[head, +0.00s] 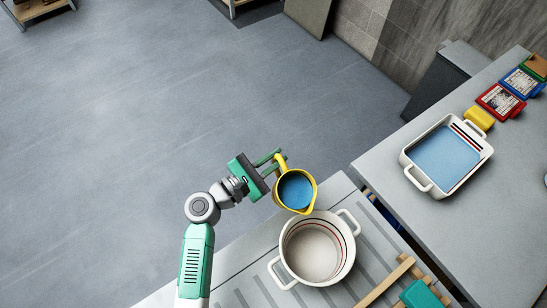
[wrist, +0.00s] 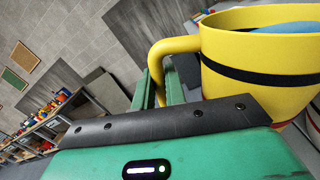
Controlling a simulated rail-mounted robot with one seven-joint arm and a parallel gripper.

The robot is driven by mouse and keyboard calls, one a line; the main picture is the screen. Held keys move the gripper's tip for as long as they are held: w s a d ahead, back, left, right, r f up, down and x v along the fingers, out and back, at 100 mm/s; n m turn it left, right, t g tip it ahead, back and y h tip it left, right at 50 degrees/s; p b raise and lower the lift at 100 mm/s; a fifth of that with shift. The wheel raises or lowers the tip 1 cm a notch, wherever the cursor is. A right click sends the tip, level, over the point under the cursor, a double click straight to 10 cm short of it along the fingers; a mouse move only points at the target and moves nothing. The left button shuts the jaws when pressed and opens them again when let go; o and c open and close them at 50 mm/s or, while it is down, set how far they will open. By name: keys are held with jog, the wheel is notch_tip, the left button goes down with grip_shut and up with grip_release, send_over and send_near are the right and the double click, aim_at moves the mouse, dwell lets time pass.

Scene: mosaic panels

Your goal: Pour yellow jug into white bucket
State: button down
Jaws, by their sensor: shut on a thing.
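The yellow jug (head: 313,206) holds blue contents and sits just above and beyond the rim of the white bucket in the head view. Its handle (head: 279,162) points toward my gripper (head: 273,161), which is shut on it. In the wrist view the jug (wrist: 262,68) fills the upper right, with a black band, and blue shows at its top. My gripper (wrist: 162,92) has its green fingers at the jug's handle (wrist: 167,52). The white bucket (head: 340,254) has two handles and a dark and red stripe inside; it looks empty. No stream from the jug is visible.
A white tray (head: 411,172) with blue contents stands on the grey counter (head: 390,150) at right. A yellow block (head: 479,118) and red and blue trays lie behind it. A wooden rack (head: 385,283) and a teal object (head: 420,295) are close right of the bucket.

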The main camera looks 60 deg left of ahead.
aim_at(277, 157)
jog(key=shift+d+r+m+p, duration=0.25)
jog(key=shift+r+m, duration=0.05)
jog(key=shift+r, duration=0.3)
jog(key=shift+d+r+m+p, duration=0.2)
jog(key=shift+d+r+m, duration=0.1)
jog(key=shift+r, duration=0.35)
jog(key=shift+d+r+m+p, duration=0.2)
jog(key=shift+r+m+p, duration=0.1)
jog(key=shift+r, duration=0.3)
jog(key=shift+s+d+r+m+t, duration=0.15)
jog(key=shift+d+r+m+t, duration=0.15)
jog(key=shift+d+r+m, duration=0.7)
jog(key=shift+s+d+r+m+h+b, duration=0.1)
jog(key=shift+d+r+m+h+b, duration=0.25)
jog(key=shift+d+m+b, duration=0.35)
jog(key=shift+d+r+m+h, duration=0.15)
jog(key=shift+d+r+m, duration=0.15)
jog(key=shift+r+m, duration=0.3)
jog(key=shift+d+r+m+h, duration=0.1)
jog(key=shift+d+r+m, duration=0.15)
jog(key=shift+r+m, duration=0.3)
jog(key=shift+s+d+r+m+t+h+b, duration=0.1)
jog(key=shift+d+r+m+t+h+b, duration=0.15)
jog(key=shift+d+m, duration=0.5)
jog(key=shift+s+d+r+m+h+b, duration=0.15)
jog(key=shift+d+r+m, duration=0.25)
jog(key=shift+d+m, duration=0.35)
jog(key=shift+w+d+r+m+t+h+b, duration=0.1)
jog(key=shift+d+r+m+t+h+b, duration=0.15)
jog(key=shift+d+m, duration=0.5)
